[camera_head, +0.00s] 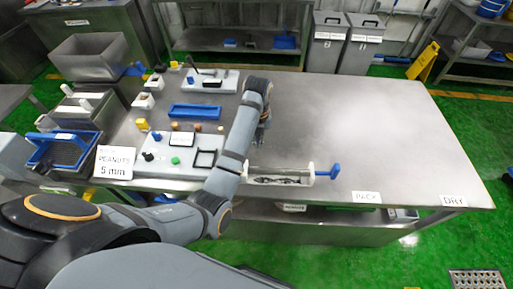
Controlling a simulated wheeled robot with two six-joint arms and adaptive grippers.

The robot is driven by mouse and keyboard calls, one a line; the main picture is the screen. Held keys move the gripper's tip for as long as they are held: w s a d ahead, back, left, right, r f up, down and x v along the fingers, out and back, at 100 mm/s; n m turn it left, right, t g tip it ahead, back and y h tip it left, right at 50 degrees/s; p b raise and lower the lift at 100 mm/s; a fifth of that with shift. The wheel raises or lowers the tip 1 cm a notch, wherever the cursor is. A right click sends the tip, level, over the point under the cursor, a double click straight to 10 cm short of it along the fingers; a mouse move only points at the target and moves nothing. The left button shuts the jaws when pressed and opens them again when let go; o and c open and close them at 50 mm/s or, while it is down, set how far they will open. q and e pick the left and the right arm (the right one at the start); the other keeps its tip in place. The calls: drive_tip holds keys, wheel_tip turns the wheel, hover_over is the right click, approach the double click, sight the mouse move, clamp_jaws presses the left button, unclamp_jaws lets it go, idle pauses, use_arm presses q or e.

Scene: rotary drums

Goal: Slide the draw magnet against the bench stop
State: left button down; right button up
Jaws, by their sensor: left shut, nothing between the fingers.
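My left arm comes in from the lower left and bends down over the bench (380,130). Its gripper (261,138) is small and dark in the head view, shut and empty, above the bench just right of the white boards. I cannot single out the draw magnet for certain. A dark frame (205,158) lies on the near white board, left of my forearm. I cannot identify the bench stop either. My right gripper is not in view.
A clear trough with a blue handle (328,172) lies near the front edge, right of my forearm. A blue tray (195,111) and a far white board (225,82) are on the left. A sign (114,162) stands at front left. The right half is clear.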

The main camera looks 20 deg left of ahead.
sight(272, 169)
use_arm(q)
drive_tip(key=f, duration=0.4)
drive_tip(key=f+p, duration=0.1)
drive_tip(key=f, duration=0.1)
drive_tip(key=shift+a, duration=0.25)
drive_tip(key=s, duration=0.1)
drive_tip(key=d+p, duration=0.1)
drive_tip(key=s+p, duration=0.1)
drive_tip(key=shift+s+d+f, duration=0.2)
drive_tip(key=shift+s+f, duration=0.1)
drive_tip(key=shift+s, duration=0.05)
drive_tip(key=shift+s+d, duration=0.15)
drive_tip(key=shift+s, duration=0.4)
drive_tip(key=shift+f, duration=0.15)
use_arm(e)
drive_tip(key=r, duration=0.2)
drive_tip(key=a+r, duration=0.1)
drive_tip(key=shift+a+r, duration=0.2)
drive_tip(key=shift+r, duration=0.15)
use_arm(q)
drive_tip(key=shift+w, duration=0.1)
